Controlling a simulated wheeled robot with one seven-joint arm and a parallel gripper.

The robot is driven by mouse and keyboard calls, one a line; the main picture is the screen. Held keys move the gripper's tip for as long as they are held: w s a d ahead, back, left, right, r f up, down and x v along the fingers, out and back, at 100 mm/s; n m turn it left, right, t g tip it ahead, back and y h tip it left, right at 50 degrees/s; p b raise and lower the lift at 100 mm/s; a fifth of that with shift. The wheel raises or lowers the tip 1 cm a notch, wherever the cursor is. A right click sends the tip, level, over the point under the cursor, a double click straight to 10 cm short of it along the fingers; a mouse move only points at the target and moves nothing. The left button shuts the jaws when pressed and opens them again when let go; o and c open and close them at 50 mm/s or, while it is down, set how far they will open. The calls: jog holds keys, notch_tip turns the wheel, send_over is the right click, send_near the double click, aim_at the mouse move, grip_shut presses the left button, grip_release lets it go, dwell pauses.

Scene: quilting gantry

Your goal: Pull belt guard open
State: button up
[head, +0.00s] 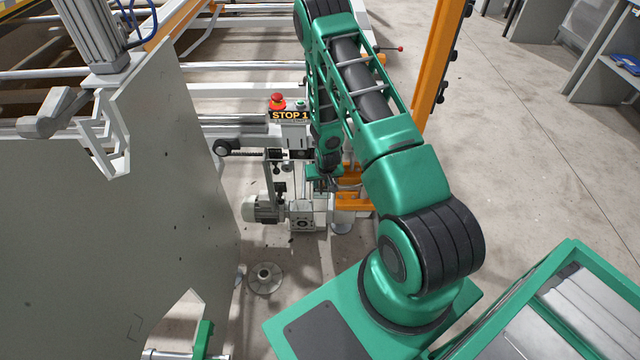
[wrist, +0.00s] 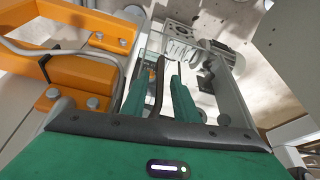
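The belt guard appears in the wrist view as a clear-panelled box with a pale grey frame (wrist: 231,98), over a grey drive. A dark upright bar (wrist: 157,85), which looks like its handle, stands between the two green fingers of my gripper (wrist: 160,80). The fingers are apart, and gaps seem to show on both sides of the bar. In the head view my gripper (head: 321,182) is low beside the motor and gearbox (head: 303,213), partly hidden by my arm. The guard is hard to make out there.
An orange bracket (wrist: 85,75) with bolts and a bent grey rod lies close left of my gripper in the wrist view. A red stop button (head: 277,101) sits above the drive. A large grey plate (head: 110,230) stands left. Open floor (head: 530,130) lies right.

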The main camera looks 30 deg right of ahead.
grip_shut()
jog(key=shift+w, duration=0.1)
dwell(1.4)
